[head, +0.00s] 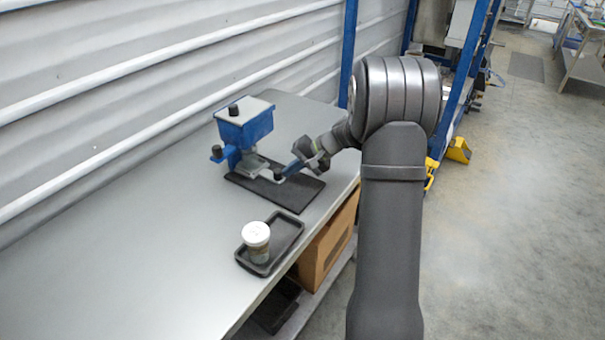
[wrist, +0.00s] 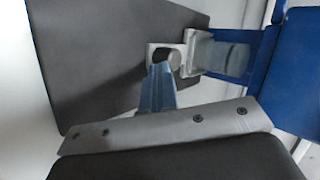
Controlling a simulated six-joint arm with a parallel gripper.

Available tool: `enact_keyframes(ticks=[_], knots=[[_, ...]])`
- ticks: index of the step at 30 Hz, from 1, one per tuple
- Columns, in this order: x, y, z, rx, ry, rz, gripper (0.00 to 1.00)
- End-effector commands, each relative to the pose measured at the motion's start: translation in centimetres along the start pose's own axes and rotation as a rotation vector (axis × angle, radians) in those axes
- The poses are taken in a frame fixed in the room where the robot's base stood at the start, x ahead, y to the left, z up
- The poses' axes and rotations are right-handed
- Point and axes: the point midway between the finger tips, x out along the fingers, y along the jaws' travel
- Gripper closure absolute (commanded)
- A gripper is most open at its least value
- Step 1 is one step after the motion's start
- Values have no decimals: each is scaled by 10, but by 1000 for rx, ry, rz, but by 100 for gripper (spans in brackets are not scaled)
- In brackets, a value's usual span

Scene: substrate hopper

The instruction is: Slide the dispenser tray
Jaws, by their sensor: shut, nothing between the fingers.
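The blue hopper (head: 243,126) with a grey lid and black knob stands on a dark mat on the bench. Its metal dispenser tray (head: 254,164) sticks out below toward my gripper (head: 290,168). In the wrist view, the tray (wrist: 190,50) is a pale metal piece with a round dark knob (wrist: 166,60) at its outer end. My gripper (wrist: 160,80) has its blue fingers shut and empty, with the tips at the knob's near side. I cannot tell whether they touch it. The hopper's blue side (wrist: 292,65) shows at right in the wrist view.
A white-lidded jar (head: 257,236) stands in a small black tray (head: 291,226) nearer the front. The dark mat (head: 300,192) lies under the hopper. The grey bench (head: 130,260) is clear at left. A corrugated wall (head: 100,100) runs behind the bench.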

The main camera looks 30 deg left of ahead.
Motion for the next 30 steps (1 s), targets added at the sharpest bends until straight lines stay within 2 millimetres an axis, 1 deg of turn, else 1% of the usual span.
enact_keyframes(ticks=[1, 3, 11, 14, 17, 20, 21, 27, 30], knots=[[4, -3, -2, -1, 0, 0, 100], [5, -4, -2, 0, 0, -1, 100], [5, -4, -2, 1, 1, -2, 100], [1, 0, -2, 2, 2, -2, 100], [-10, 9, -3, 4, 4, -1, 100], [-26, 24, -3, 4, 5, -1, 100], [-34, 27, -3, 3, 7, -1, 100], [-82, 25, -3, 0, 7, 0, 100], [-101, 25, -3, 1, 5, 0, 100]])
